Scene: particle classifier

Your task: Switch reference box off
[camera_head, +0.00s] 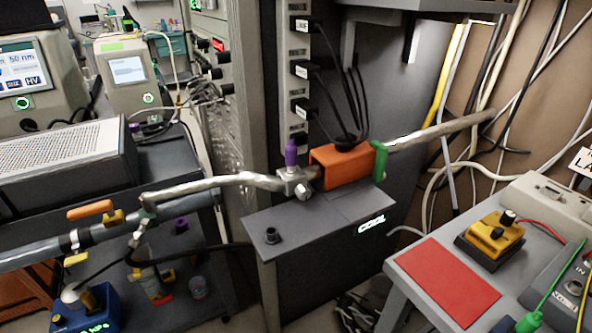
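No box in view carries a readable "reference" label, so I cannot tell for sure which one is the reference box. At the right edge is a grey box (562,291) marked "IN", with green leads, partly cut off by the frame. A grey box (322,240) with a dark knob on top and a lit green "COOL" sign stands in the middle. My gripper is not in view.
A red flat pad (447,281) lies on the grey table (405,291). A metal pipe with an orange block (345,168) crosses the middle. Instruments with lit screens (24,73) stand at the left. Cables hang along the right wall and lie on the floor under the table.

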